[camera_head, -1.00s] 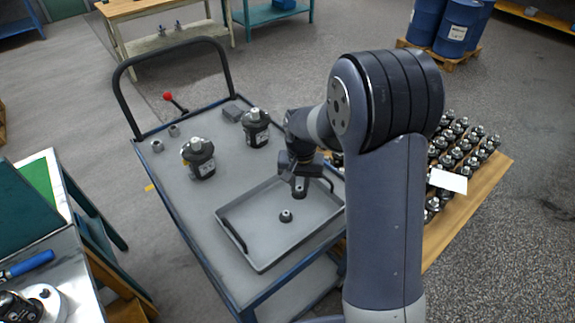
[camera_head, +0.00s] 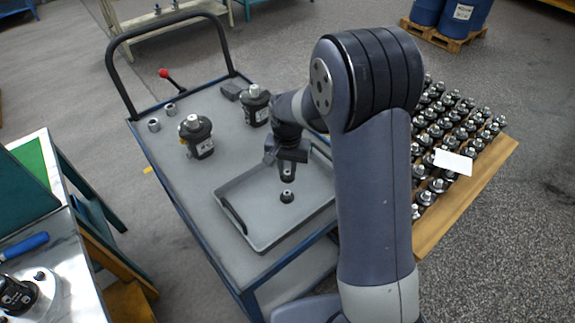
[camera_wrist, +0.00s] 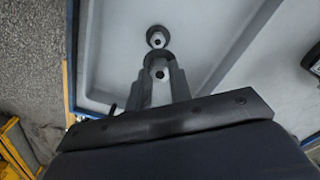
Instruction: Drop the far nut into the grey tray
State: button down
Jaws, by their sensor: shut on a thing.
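My gripper (camera_head: 287,176) is over the grey tray (camera_head: 235,219), which lies on the cart top. In the wrist view my gripper (camera_wrist: 159,82) is shut on a small nut (camera_wrist: 159,70) with a dark hole. The held nut is hidden in the head view. Another dark nut with a light top (camera_head: 287,196) rests on the tray floor; it also shows in the wrist view (camera_wrist: 157,38), just beyond the fingertips. Two grey nut-like rings, one nearer (camera_head: 153,125) and one farther (camera_head: 171,108), stand on the cart at the left.
Two black motors (camera_head: 197,137) (camera_head: 255,106) and a dark block (camera_head: 231,91) stand on the cart behind the tray. The tray floor is otherwise clear.

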aim_at(288, 172)
jog(key=c, duration=1.2)
grip_release()
notch_tip(288, 172, up, 11)
jog(key=shift+f+b, duration=0.1)
jog(key=shift+b, duration=0.35)
